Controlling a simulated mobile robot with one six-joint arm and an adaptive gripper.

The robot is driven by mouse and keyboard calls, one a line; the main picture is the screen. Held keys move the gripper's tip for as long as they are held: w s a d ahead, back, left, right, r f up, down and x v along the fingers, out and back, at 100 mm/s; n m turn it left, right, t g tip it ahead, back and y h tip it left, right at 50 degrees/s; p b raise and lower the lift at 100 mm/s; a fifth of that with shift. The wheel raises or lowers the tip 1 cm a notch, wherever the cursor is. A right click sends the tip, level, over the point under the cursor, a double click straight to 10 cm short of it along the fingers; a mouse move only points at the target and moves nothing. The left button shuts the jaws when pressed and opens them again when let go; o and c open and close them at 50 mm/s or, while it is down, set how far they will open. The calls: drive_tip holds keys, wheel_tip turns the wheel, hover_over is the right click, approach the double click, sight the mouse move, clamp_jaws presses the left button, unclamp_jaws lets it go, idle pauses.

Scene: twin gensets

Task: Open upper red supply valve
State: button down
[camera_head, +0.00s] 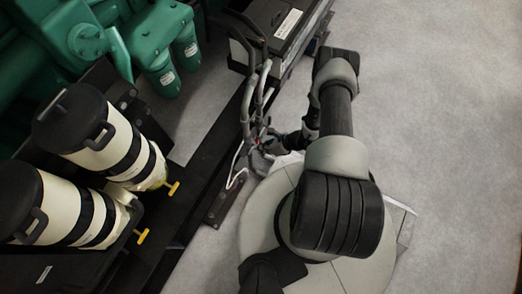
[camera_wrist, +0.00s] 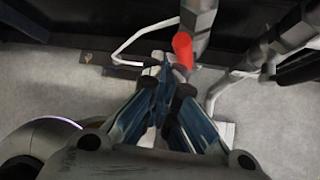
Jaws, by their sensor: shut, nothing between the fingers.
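The red valve handle (camera_wrist: 183,48) sits on a grey pipe in the wrist view, just beyond my fingertips and slightly to their right. In the head view it is only a tiny red spot (camera_head: 257,141) beside the pipes. My gripper (camera_wrist: 168,78) is shut and empty, its tips close below the red handle. I cannot tell whether they touch it. In the head view my gripper (camera_head: 268,146) is small and partly dark against the pipes. Which of the supply valves this red handle belongs to is not clear.
Grey pipes (camera_head: 251,100) rise beside the dark frame rail (camera_head: 205,140). A bent white rod (camera_wrist: 130,45) lies left of the fingertips. Cream filter canisters (camera_head: 130,150) with yellow handles (camera_head: 172,188) stand at left. The grey floor (camera_head: 440,90) at right is clear.

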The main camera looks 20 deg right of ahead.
drive_tip(key=shift+w+d+r, duration=0.1)
drive_tip(key=shift+w+d, duration=0.15)
drive_tip(key=shift+d, duration=0.05)
drive_tip(key=shift+w+d+r, duration=0.1)
drive_tip(key=shift+w+d, duration=0.1)
drive_tip(key=shift+d, duration=0.05)
idle(0.4)
